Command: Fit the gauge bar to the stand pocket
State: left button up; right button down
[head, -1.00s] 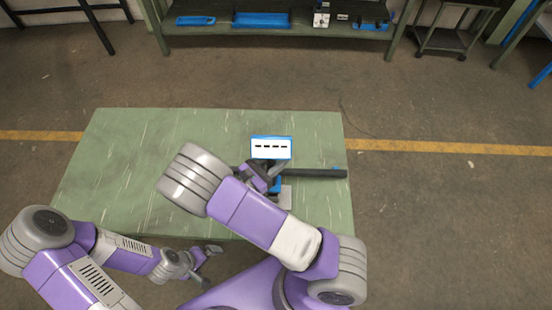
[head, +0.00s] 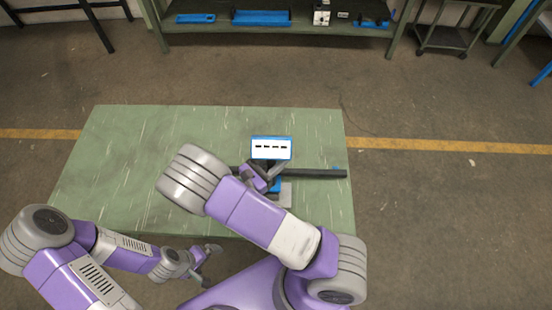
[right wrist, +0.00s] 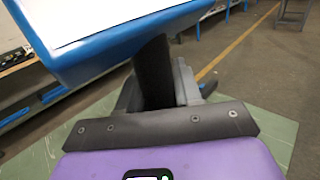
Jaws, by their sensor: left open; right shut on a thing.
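A white panel with a blue frame and a row of black dashes (head: 271,148) stands above the right half of the green table. In the right wrist view a dark post (right wrist: 153,75) runs down from it between my fingers; I take panel and post for the gauge bar. My right gripper (head: 272,175) is shut on this post, partly hidden by my arm. A long dark bar (head: 318,173) lies just behind and to the right. A blue part (head: 276,185) shows beside the gripper. I cannot make out the stand pocket. My left gripper (head: 205,265) is open and empty at the table's front edge.
The left and middle of the green table (head: 125,160) are clear. A grey block (head: 286,194) sits near the right gripper. A shelf (head: 280,28) with blue parts stands at the back, apart from the table.

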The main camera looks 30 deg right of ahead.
jog(key=shift+f+b, duration=1.35)
jog(key=shift+f, duration=0.45)
jog(key=c, duration=0.7)
grip_release()
jog(key=shift+f, duration=0.15)
jog(key=v, duration=0.7)
jog(key=shift+s+a, duration=0.15)
jog(key=shift+a, duration=0.15)
